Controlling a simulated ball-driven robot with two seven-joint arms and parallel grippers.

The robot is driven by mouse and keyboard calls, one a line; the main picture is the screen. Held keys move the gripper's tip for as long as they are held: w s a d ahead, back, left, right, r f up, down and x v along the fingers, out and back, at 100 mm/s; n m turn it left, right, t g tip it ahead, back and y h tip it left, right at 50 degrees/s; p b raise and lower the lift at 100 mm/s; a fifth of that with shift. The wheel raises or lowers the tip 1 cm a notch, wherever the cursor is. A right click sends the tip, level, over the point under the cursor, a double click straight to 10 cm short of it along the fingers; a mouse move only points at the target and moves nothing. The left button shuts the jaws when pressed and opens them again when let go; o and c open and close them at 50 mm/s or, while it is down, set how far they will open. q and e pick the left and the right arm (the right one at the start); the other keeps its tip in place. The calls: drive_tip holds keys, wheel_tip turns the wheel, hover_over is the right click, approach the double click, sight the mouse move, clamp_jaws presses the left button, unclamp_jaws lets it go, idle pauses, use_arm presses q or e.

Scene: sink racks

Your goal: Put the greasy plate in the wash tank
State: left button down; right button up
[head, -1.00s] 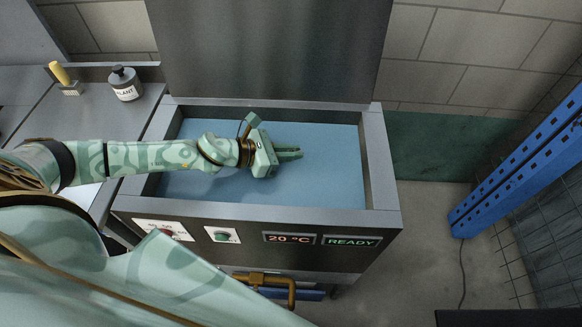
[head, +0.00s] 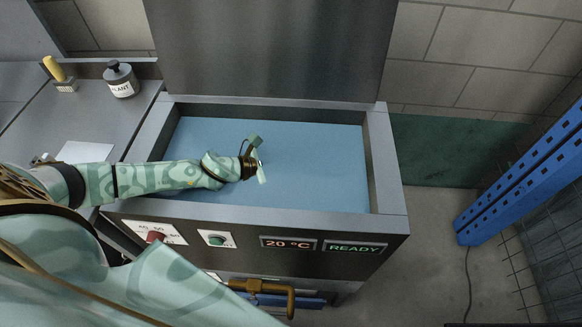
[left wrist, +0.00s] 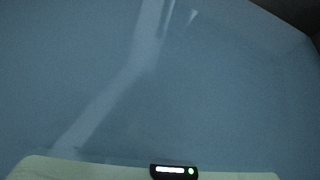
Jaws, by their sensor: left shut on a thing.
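The wash tank (head: 388,185) is a steel basin with an open top, filled to near its rim with flat, opaque blue liquid (head: 310,165). My left gripper (head: 261,172) is over the left-middle of the tank, low at the liquid, its fingers pointing down and mostly hidden. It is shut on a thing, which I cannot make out. The greasy plate does not show in any view. The left wrist view shows only the blue liquid (left wrist: 200,90) with pale streaks and a pale part of my gripper along the bottom edge. My right gripper is out of view.
A steel counter (head: 110,125) adjoins the tank on the left, with a labelled bottle (head: 121,82) and a yellow-handled brush (head: 57,71). A steel panel (head: 270,50) rises behind the tank. The front display (head: 290,244) reads 20 °C and READY. A blue post (head: 530,170) stands right.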

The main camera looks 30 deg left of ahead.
use_arm(q)
drive_tip(key=c, duration=1.5)
unclamp_jaws()
drive_tip(key=shift+r, duration=0.2)
drive_tip(key=p+v, duration=0.2)
drive_tip(key=v, duration=0.5)
drive_tip(key=shift+s+a+r, duration=0.15)
drive_tip(key=shift+s+r, duration=0.1)
drive_tip(key=shift+r, duration=0.05)
